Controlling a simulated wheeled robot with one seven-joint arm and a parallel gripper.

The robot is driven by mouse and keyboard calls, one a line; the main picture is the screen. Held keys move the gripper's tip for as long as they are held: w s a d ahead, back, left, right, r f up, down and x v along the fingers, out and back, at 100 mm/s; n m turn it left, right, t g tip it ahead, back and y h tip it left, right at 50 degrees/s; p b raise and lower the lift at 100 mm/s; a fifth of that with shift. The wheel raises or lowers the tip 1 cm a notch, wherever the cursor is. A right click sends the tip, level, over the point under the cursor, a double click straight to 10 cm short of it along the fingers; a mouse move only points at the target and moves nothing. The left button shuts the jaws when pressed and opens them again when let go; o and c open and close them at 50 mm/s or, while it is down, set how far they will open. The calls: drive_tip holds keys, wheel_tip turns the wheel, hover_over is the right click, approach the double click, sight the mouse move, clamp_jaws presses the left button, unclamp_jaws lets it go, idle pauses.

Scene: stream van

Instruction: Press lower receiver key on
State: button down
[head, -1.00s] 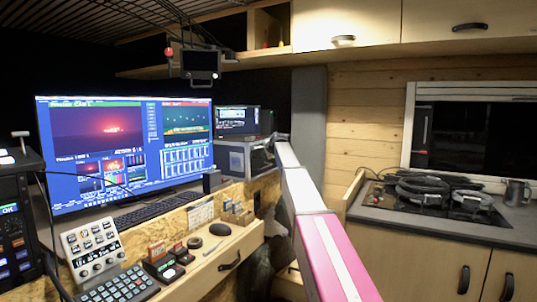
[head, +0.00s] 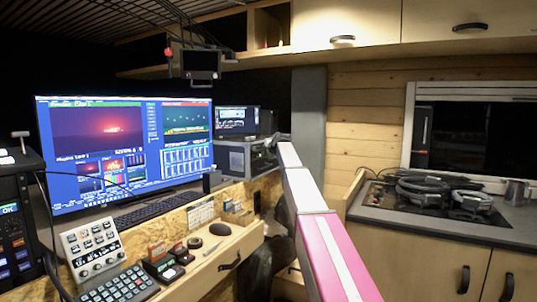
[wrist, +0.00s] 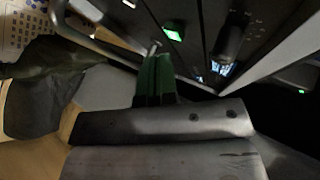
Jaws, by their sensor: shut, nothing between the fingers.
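In the wrist view my gripper (wrist: 155,75) shows as green fingers held together, with nothing between them. Their tips point at a dark equipment panel (wrist: 192,50). A green lit rectangle (wrist: 173,33) is on the panel just beyond and right of the tips; I cannot tell whether it is a key or a display. A gap seems to remain between tips and rectangle. I cannot tell which receiver key is the lower one. In the head view my pink and white arm reaches toward the equipment rack (head: 238,160) behind the desk; the gripper is not clear there.
A large monitor (head: 125,150) and a keyboard (head: 148,212) stand left of my arm. A mixer (head: 92,248) and a keypad (head: 120,288) are on the near desk. Cable coils (head: 425,190) lie on the right counter. A dark knob (wrist: 229,42) sits right of the green light.

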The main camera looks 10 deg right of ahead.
drive_tip(key=shift+s+d, duration=0.9)
drive_tip(key=shift+d, duration=0.3)
drive_tip(key=shift+s+d, duration=0.85)
drive_tip(key=shift+d, duration=0.35)
